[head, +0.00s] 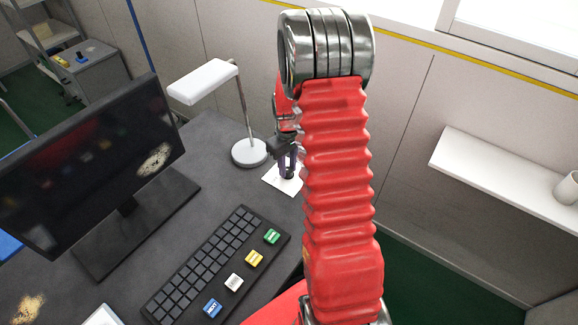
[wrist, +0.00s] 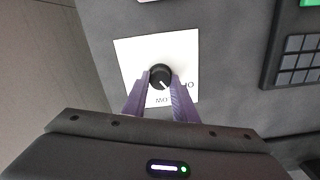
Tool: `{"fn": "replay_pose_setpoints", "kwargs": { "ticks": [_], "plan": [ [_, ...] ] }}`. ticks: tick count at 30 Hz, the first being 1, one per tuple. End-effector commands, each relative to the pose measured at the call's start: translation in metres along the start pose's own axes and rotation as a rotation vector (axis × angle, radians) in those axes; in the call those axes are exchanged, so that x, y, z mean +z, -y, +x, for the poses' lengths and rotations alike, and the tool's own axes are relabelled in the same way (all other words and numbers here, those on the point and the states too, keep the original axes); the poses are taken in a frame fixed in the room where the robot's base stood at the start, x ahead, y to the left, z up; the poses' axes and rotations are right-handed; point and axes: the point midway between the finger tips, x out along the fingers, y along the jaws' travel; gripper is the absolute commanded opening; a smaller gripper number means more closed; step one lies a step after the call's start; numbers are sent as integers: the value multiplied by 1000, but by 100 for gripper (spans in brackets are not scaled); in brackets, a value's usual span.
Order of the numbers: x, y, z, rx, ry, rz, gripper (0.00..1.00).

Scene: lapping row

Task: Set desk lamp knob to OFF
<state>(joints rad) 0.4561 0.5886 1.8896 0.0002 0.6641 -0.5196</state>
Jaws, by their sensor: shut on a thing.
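The desk lamp (head: 204,80) has a white head on a thin post with a round base on the dark desk. Beside the base lies a white label plate (head: 272,179), also in the wrist view (wrist: 128,53). The black round knob (wrist: 160,71) sits on this plate. Its white pointer line aims to the lower right in the wrist view. Lettering shows below and right of the knob, partly hidden by the fingers, so I cannot read it fully. My gripper (wrist: 160,79) has its purple fingers closed on both sides of the knob. In the head view my gripper (head: 287,167) hides the knob.
A black keyboard (head: 205,262) with several coloured keys lies on the desk, nearer than the plate. A monitor (head: 95,165) stands at the left. A partition wall rises behind the lamp. A white shelf (head: 500,182) with a cup (head: 567,188) is at the right.

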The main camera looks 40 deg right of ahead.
Motion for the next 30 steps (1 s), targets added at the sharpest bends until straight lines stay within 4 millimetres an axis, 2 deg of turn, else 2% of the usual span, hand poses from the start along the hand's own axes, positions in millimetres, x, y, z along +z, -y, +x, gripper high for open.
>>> {"fn": "replay_pose_setpoints", "kwargs": {
  "ticks": [1, 15, 30],
  "plan": [
    [-6, -1, -3, 6, -13, -43, 3],
    [-5, -1, -3, 9, -12, -404, 3],
    [-5, -2, -3, 10, -11, -488, 3]
  ]
}}
